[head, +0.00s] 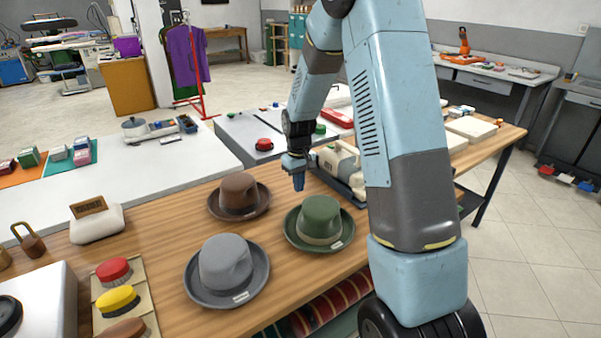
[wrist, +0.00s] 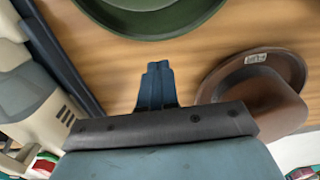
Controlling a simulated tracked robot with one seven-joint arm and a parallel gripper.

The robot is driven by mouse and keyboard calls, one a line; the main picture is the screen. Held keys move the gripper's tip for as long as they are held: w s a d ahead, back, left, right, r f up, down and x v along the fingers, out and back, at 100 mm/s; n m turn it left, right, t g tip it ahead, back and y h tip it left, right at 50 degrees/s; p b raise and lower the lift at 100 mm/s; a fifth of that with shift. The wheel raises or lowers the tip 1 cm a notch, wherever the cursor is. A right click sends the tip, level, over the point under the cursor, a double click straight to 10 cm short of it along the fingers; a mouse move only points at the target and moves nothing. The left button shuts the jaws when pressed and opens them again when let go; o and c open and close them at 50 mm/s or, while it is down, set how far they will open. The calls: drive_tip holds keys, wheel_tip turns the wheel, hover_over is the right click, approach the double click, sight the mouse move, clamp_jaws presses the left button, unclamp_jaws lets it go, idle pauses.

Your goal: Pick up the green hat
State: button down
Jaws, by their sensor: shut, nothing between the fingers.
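The green hat (head: 319,222) sits brim down on the wooden table, with a pale band and a small white tag. Part of its brim shows at the top of the wrist view (wrist: 150,22). My gripper (head: 298,183) is above the table, behind the green hat and to the right of the brown hat (head: 239,194). Its fingers (wrist: 158,82) are together and hold nothing. In the wrist view the brown hat (wrist: 262,95) lies to the right of the fingers. The gripper and the green hat appear apart.
A grey hat (head: 226,268) sits at the front left of the wooden table (head: 165,245). Brushes (head: 117,300) lie further left. Bare wood shows between the hats.

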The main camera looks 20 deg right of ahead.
drive_tip(key=shift+s+d+f, duration=0.1)
drive_tip(key=shift+s+f, duration=0.15)
drive_tip(key=shift+f, duration=0.15)
drive_tip(key=shift+s+d, duration=0.3)
drive_tip(key=shift+s, duration=0.55)
drive_tip(key=shift+s+d, duration=0.25)
drive_tip(key=shift+s, duration=0.6)
drive_tip(key=shift+d, duration=0.1)
